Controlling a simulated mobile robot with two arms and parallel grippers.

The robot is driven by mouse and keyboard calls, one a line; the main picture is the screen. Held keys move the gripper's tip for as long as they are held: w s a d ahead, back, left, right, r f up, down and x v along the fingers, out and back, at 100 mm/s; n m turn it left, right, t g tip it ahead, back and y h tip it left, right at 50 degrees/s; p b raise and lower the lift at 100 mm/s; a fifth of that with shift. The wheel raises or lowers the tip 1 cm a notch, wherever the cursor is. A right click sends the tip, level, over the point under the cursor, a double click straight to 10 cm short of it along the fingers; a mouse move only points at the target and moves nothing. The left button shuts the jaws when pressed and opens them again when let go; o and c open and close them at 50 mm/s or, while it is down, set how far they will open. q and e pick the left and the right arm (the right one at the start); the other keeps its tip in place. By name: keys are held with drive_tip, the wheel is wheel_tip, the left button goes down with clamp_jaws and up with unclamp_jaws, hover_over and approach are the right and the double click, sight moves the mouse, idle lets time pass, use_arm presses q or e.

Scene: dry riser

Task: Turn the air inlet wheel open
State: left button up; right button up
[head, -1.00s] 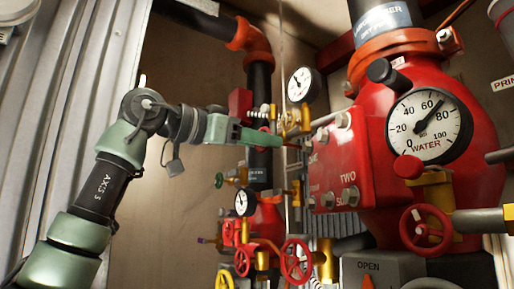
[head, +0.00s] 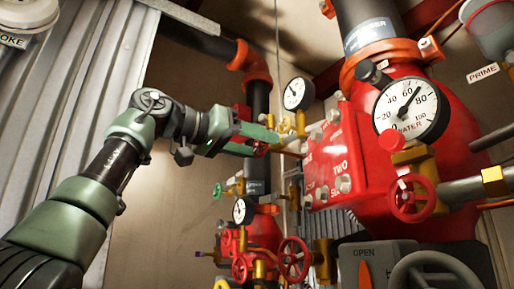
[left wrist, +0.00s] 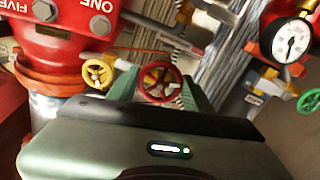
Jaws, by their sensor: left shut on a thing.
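A small red handwheel (left wrist: 160,82) sits between the two green fingers of my left gripper (left wrist: 161,88) in the left wrist view. In the head view the same red wheel (head: 261,149) shows only in part at the fingertips of my left gripper (head: 268,143). The gripper is shut on this wheel, with one finger on each side of it. I cannot read a label that names it the air inlet wheel. My right gripper is in neither view.
A yellow wheel (left wrist: 98,72) is close beside the fingers. The red valve body (head: 345,165) and a pressure gauge (head: 297,94) crowd the right and upper side. More red handwheels (head: 293,259) are below. The wall left of the piping is clear.

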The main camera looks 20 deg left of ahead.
use_arm(q)
drive_tip(key=shift+f, duration=0.1)
idle(0.3)
drive_tip(key=o, duration=1.2)
drive_tip(key=shift+w+d, duration=0.1)
drive_tip(key=shift+o, duration=0.9)
drive_tip(key=shift+w+d, duration=0.1)
drive_tip(key=b+v, duration=0.2)
drive_tip(key=v, duration=0.6)
drive_tip(key=shift+b, duration=0.3)
drive_tip(key=shift+w, duration=0.1)
